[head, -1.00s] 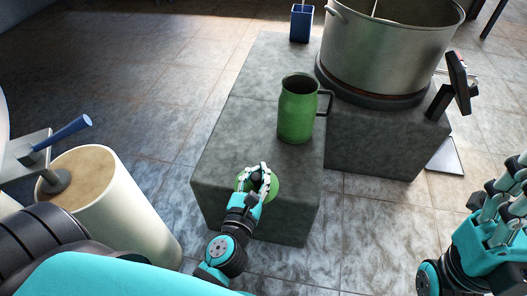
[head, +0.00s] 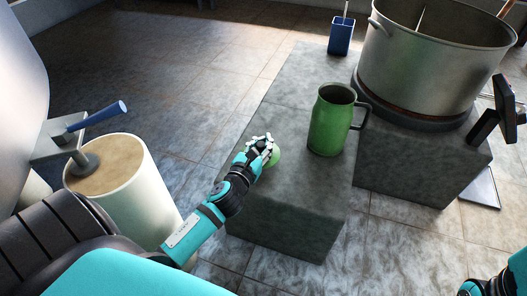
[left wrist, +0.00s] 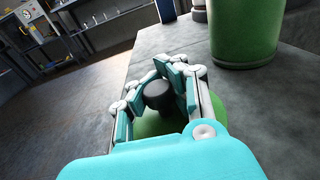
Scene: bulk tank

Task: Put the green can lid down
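The green can lid (head: 274,159) is a green disc with a black knob, which shows between my fingers in the left wrist view (left wrist: 158,96). My left gripper (head: 264,150) is around the knob and appears shut on it, with the lid over the left part of the grey stone block (head: 290,217). My fingers hide much of the lid. I cannot tell whether the lid touches the block. The green can (head: 330,124) stands upright and uncovered on the block, right of my left gripper. My right gripper is out of view; only part of the right arm shows at the lower right edge.
A large steel pot (head: 425,65) stands behind the can. A blue container (head: 341,37) stands at the block's back. A black screen (head: 503,100) is at the right. A pale cylinder (head: 135,185) with a blue-handled valve (head: 95,117) above is at the left. The block's back-left top is clear.

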